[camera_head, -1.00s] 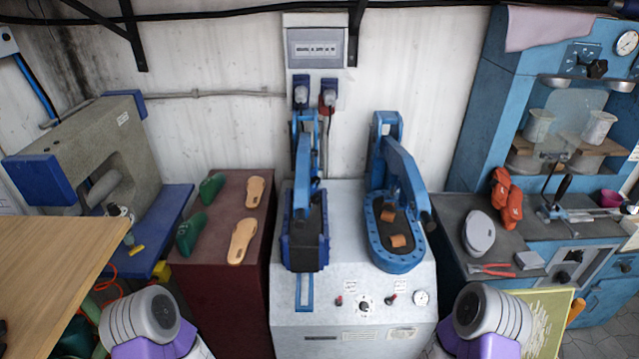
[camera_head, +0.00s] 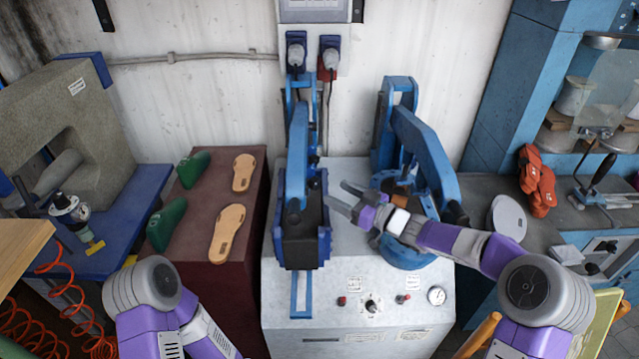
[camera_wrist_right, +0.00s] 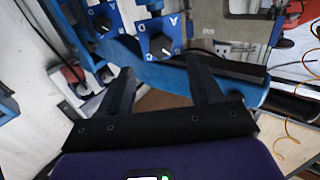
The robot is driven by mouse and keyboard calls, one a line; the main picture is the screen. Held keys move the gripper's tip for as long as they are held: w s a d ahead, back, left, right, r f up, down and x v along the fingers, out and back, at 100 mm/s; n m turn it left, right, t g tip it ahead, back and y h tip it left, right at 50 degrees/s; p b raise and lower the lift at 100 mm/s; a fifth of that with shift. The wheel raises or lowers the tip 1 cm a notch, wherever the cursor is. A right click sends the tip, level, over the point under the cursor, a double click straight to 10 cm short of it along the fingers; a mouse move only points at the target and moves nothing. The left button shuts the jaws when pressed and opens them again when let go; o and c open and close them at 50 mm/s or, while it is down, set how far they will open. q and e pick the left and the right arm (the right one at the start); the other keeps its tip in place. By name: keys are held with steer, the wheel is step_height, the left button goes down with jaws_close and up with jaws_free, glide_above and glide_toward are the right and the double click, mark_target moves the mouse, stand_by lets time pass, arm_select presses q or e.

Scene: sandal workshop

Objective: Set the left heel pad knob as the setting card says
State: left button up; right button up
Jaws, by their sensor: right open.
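In the right wrist view a black knob (camera_wrist_right: 161,46) with a pale pointer mark sits on a blue square plate, with letters around it. A second similar knob (camera_wrist_right: 101,23) is on another blue plate to its left. I cannot tell for sure which is the left heel pad knob. My right gripper (camera_head: 346,196) is open and empty, just right of the left blue press (camera_head: 303,215). In the wrist view its fingers (camera_wrist_right: 160,78) straddle the line to the first knob, which lies beyond the tips, apparently untouched. My left gripper is out of frame. I cannot identify a readable setting card.
The right blue press (camera_head: 427,150) stands behind my right forearm. The grey cabinet front (camera_head: 330,340) carries small knobs and a gauge (camera_head: 436,295). Tan soles (camera_head: 228,230) and green lasts (camera_head: 166,222) lie on the dark red stand (camera_head: 205,255) at left.

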mark_target(317, 184)
steer(key=x, duration=0.7)
steer(key=shift+a+b, duration=0.15)
steer(key=shift+b, duration=0.25)
steer(key=c, duration=1)
steer(key=shift+c, duration=0.2)
